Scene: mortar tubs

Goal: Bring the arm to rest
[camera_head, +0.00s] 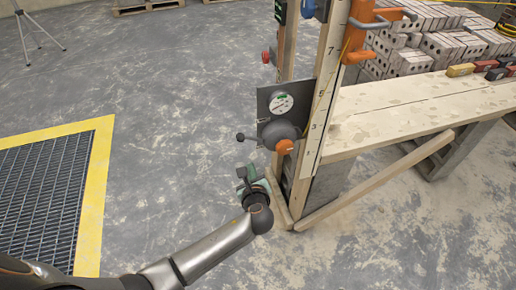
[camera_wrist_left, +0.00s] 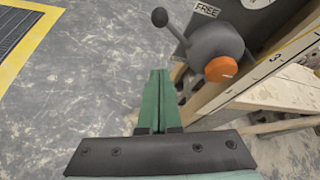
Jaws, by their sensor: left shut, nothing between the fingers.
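My left gripper (camera_head: 247,176) is low in front of the wooden post, just below and left of the grey round valve body with an orange cap (camera_head: 285,147). In the left wrist view its green fingers (camera_wrist_left: 158,100) are together with nothing between them. The valve body also shows in the left wrist view (camera_wrist_left: 210,50), with a black ball-ended lever pointing up and left. A gap shows between the fingers and the valve. My left arm reaches in from the bottom left. My right gripper is in neither view.
A plank bench (camera_head: 420,108) with a diagonal brace (camera_head: 380,180) stands right of the post (camera_head: 325,85). A gauge (camera_head: 282,103) sits above the valve. Grey blocks (camera_head: 410,62) are stacked behind. A yellow-edged floor grate (camera_head: 40,195) lies left. Open floor lies between.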

